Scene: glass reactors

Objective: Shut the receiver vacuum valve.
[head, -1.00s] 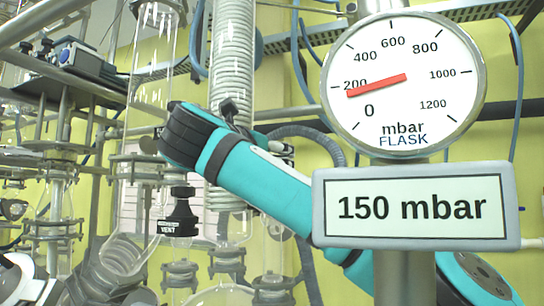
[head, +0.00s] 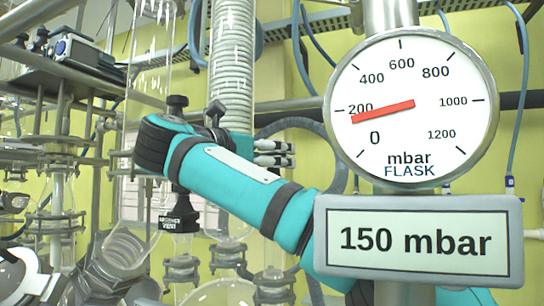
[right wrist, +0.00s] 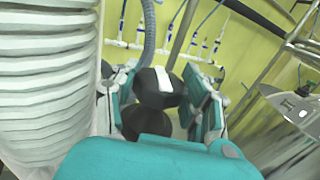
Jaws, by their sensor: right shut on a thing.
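My right arm crosses the head view from the lower right, its dark wrist end by the glass column. My right gripper (right wrist: 163,90) shows in the right wrist view, its two fingers on either side of a black valve knob (right wrist: 153,82) with a white mark; it is shut on this knob. The knob's label is not readable. In the head view my arm hides most of that grip. The gauge (head: 411,112) marked FLASK has its red needle just below 200, and its display (head: 416,241) reads 150 mbar. My left gripper is not in view.
A black vent valve (head: 180,213) with a label hangs below my wrist. A white ribbed column (right wrist: 45,80) stands close left of the gripper in the right wrist view. Glassware and metal frames crowd the left of the head view. A yellow wall (head: 505,150) is behind.

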